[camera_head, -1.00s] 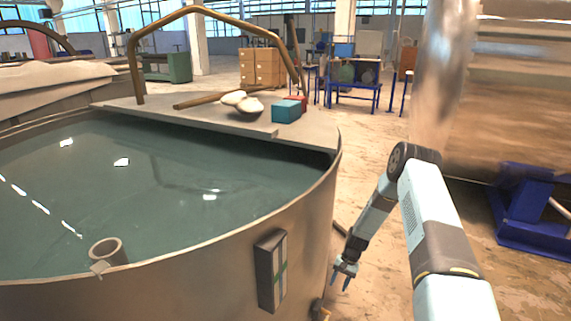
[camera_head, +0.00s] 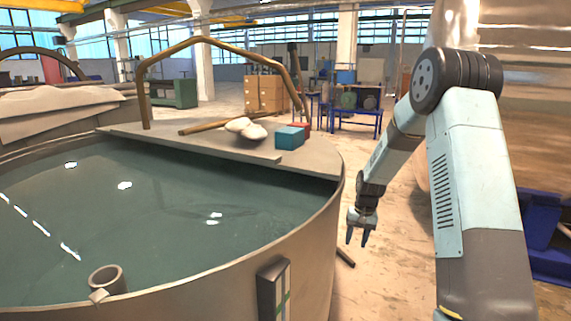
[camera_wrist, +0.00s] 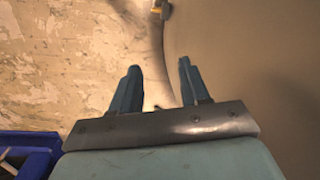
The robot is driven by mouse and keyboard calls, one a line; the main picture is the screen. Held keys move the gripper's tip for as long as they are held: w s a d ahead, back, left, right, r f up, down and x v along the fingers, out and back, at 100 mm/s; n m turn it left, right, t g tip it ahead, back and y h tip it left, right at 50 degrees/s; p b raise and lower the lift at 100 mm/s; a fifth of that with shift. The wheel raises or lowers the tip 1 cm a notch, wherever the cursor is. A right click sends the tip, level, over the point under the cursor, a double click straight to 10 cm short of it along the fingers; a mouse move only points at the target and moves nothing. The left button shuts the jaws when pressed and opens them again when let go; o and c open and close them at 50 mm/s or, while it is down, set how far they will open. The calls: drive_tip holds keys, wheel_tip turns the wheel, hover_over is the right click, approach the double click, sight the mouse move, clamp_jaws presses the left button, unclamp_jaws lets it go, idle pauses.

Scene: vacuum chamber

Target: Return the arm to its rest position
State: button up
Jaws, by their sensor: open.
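My gripper (camera_head: 358,239) is open and empty. It hangs pointing down just right of the large metal tank (camera_head: 318,236), below the height of the rim. My arm is raised and bent at the elbow on the right of the head view. In the wrist view my two gripper fingers (camera_wrist: 158,85) stand apart with nothing between them, and the tank wall (camera_wrist: 255,60) is close on the right side.
The tank holds water (camera_head: 170,220). A shelf (camera_head: 215,146) across its back carries a blue box (camera_head: 289,138), a red box (camera_head: 303,128) and pale stones (camera_head: 245,128). A blue stand (camera_head: 545,235) is at the right. Worn floor lies below my gripper.

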drive_tip(key=s+r+n+t+h, duration=0.1)
drive_tip(key=s+r, duration=0.7)
drive_tip(key=r, duration=0.4)
drive_tip(key=s+r+t, duration=0.2)
drive_tip(key=s+r, duration=0.5)
drive_tip(key=r, duration=0.5)
drive_tip(key=s+r+t, duration=0.1)
drive_tip(key=s+r, duration=0.2)
drive_tip(key=s, duration=0.8)
drive_tip(key=s+r+n+t, duration=0.1)
drive_tip(key=s+r, duration=0.3)
drive_tip(key=s, duration=0.7)
drive_tip(key=shift+s+a+r+t, duration=0.3)
drive_tip(key=shift+s+a+t, duration=0.1)
